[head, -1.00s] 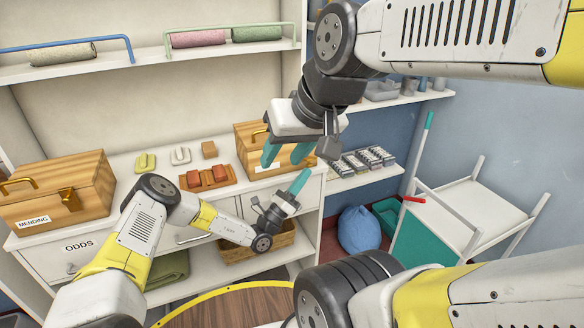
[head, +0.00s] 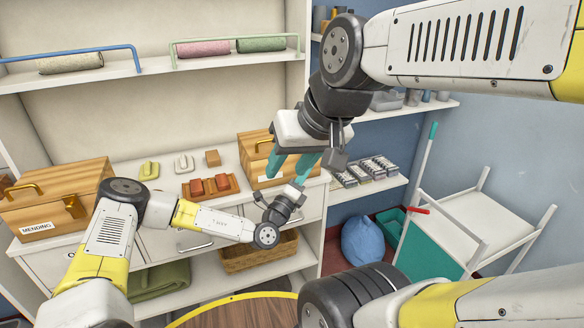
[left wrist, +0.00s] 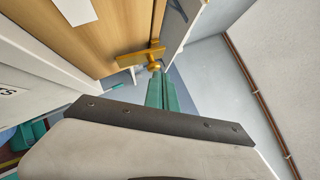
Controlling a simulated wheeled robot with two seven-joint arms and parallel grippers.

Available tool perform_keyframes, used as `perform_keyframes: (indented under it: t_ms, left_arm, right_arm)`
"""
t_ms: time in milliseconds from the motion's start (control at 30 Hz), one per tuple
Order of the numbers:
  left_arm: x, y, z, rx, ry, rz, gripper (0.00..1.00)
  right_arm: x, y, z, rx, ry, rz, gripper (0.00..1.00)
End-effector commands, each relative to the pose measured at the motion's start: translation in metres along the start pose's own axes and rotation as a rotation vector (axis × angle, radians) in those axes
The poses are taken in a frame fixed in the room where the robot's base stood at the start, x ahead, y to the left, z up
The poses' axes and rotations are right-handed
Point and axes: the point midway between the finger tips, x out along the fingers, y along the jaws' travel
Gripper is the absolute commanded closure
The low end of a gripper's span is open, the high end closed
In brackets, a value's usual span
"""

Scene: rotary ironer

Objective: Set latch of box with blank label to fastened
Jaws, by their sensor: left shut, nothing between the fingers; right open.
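The wooden box with a blank white label (head: 258,147) stands at the right end of the counter, partly hidden by my right gripper. Its white label (left wrist: 75,10) shows at the top left of the left wrist view. Its brass latch (left wrist: 138,57) is close ahead of my left gripper's fingertips there; I cannot tell whether they touch it or how the latch is set. My left gripper (head: 299,184) is shut and empty, at the box's front right; its teal fingers show in the left wrist view (left wrist: 159,90). My right gripper (head: 290,166) is open and empty, in front of the box in the picture.
A wooden box labelled MENDING (head: 60,195) stands at the counter's left. A tray with red blocks (head: 210,187) and small pieces lie between the boxes. Drawers are below the counter, and a basket (head: 258,256) is on the lower shelf. A white cart (head: 490,225) stands at the right.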

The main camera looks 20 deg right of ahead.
Motion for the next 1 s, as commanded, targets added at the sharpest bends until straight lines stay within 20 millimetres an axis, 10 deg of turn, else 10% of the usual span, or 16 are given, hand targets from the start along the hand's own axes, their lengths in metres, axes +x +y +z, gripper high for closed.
perform_keyframes:
  t_ms: [1000]
  left_arm:
    - [0.011, -0.006, 0.013, 0.001, -0.001, -0.001, 1.0]
  right_arm:
    - [0.0, 0.0, 0.0, 0.0, 0.0, 0.0, 0.57]
